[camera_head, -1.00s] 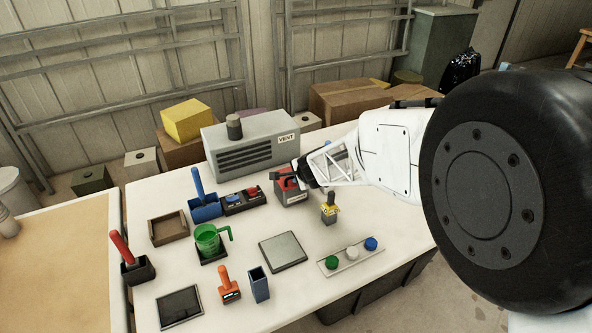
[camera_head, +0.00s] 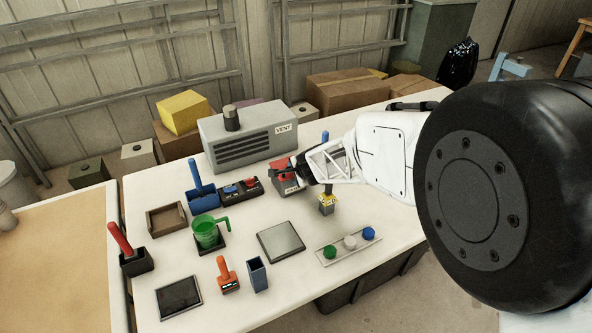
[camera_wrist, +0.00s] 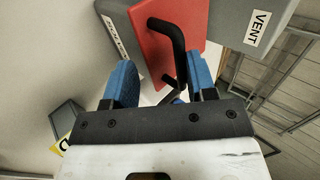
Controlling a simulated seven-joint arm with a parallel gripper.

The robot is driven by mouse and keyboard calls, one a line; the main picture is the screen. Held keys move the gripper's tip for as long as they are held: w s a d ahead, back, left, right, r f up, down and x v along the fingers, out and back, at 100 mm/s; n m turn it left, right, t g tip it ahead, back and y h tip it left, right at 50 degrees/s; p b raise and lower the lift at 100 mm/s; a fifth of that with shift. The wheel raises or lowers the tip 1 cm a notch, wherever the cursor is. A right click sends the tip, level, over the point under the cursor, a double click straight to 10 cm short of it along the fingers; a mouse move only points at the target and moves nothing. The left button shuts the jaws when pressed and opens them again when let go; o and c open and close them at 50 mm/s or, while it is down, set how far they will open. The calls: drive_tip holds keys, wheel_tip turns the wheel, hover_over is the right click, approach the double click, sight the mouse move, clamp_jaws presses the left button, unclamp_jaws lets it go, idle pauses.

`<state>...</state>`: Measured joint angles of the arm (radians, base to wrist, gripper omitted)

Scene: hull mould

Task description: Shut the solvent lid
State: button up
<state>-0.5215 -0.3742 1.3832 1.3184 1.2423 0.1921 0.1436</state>
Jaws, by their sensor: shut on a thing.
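The solvent box (camera_head: 291,189) is grey with a white label and stands on the table in front of the vent unit. Its red lid (camera_head: 281,166) shows on top, and also in the wrist view (camera_wrist: 150,45), with a black bent handle (camera_wrist: 178,40). My gripper (camera_head: 299,172) is at the lid from the right. My gripper partly hides the lid in the head view, and I cannot tell the lid's exact angle.
The grey vent unit (camera_head: 248,133) stands close behind. A button panel (camera_head: 240,191) is left of the box. A small yellow-marked block with a dark handle (camera_head: 327,204) stands close to the right, below my arm. A flat grey plate (camera_head: 281,241) lies in front.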

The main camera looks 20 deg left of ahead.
drive_tip(key=shift+s+f, duration=0.15)
drive_tip(key=shift+c, duration=0.7)
drive_tip(key=shift+d, duration=0.1)
drive_tip(key=shift+r+v, duration=0.2)
drive_tip(key=shift+v, duration=3.75)
drive_tip(key=shift+c, duration=0.3)
drive_tip(key=shift+r, duration=0.15)
